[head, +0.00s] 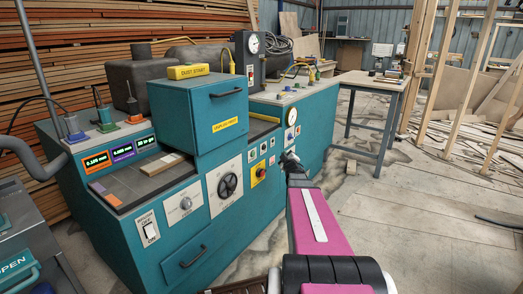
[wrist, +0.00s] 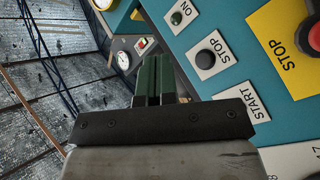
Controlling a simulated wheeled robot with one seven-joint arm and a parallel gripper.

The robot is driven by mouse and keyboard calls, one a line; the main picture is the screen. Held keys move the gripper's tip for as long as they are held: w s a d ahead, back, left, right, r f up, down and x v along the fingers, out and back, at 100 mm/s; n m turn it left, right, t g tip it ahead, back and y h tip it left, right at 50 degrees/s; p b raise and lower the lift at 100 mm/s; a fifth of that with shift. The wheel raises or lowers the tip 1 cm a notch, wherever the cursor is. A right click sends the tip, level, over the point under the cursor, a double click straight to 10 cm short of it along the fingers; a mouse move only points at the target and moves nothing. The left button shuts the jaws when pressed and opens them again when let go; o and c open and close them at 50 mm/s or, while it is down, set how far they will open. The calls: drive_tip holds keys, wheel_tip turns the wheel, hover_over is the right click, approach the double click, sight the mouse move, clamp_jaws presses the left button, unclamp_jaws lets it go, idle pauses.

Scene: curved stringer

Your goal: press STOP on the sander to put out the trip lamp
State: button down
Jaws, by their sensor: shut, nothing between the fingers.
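The sander (head: 175,215) is a large teal machine that fills the left and middle of the head view. In the wrist view its panel has a black round button (wrist: 206,58) on a white plate marked STOP. A dark green ON button or lamp (wrist: 177,18) is on the other side. A larger red button (wrist: 315,38) sits on a yellow STOP plate. I cannot identify the trip lamp. My gripper (wrist: 155,62) is shut and empty, left of the black STOP button; in the head view it (head: 290,158) is by the panel.
A teal box (head: 200,115) juts up above the front. A workbench (head: 370,82) stands behind, with timber posts at right.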

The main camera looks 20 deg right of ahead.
idle(0.3)
drive_tip(key=w+a, duration=0.5)
drive_tip(key=w, duration=0.2)
drive_tip(key=shift+a, duration=0.2)
drive_tip(key=shift+w, duration=0.1)
idle(2.1)
drive_tip(key=shift+w+a, duration=0.25)
drive_tip(key=shift+w+a, duration=0.25)
drive_tip(key=shift+w, duration=0.05)
idle(0.9)
drive_tip(key=shift+s, duration=0.1)
drive_tip(key=shift+s+d, duration=0.5)
drive_tip(key=shift+s, duration=0.05)
idle(0.4)
drive_tip(key=shift+s+d, duration=0.8)
drive_tip(key=shift+s, duration=0.2)
drive_tip(key=shift+s+d, duration=0.75)
drive_tip(key=shift+s, duration=0.25)
